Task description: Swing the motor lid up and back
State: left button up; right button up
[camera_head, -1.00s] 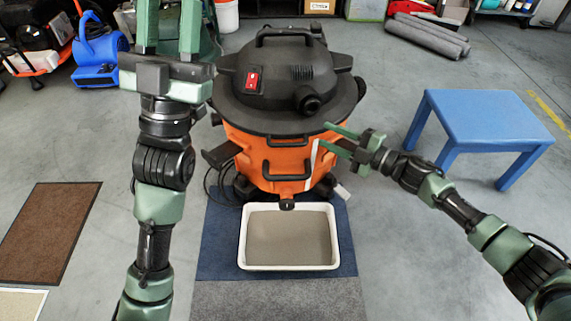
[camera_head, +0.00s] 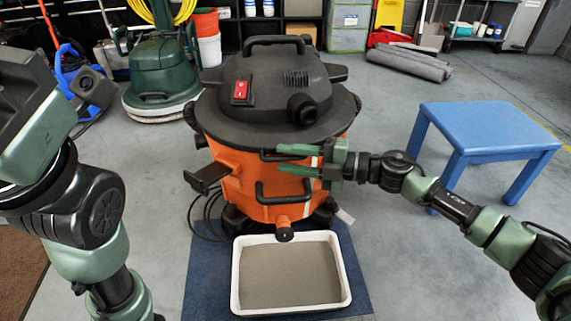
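The motor lid (camera_head: 268,95) is a black dome with a wide rim, a top handle, a red switch and a round port. It sits flat and closed on the orange vacuum drum (camera_head: 240,175). My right gripper (camera_head: 280,159) is at the drum's front right, just below the lid rim. Its two green fingers are apart, one above the other, pointing left across the drum front; I cannot tell whether they touch it. My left arm (camera_head: 85,225) is large at the left edge, away from the lid; its fingertips are out of view.
A white-rimmed tray (camera_head: 235,285) lies on a blue mat (camera_head: 358,290) before the drum. A blue stool (camera_head: 490,128) stands right, beyond my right forearm. A green floor machine (camera_head: 160,75) stands behind left. Grey rolls (camera_head: 410,62) lie behind right.

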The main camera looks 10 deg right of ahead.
jog(key=shift+w+a, duration=0.2)
jog(key=shift+a, duration=0.3)
grip_shut()
dwell(1.1)
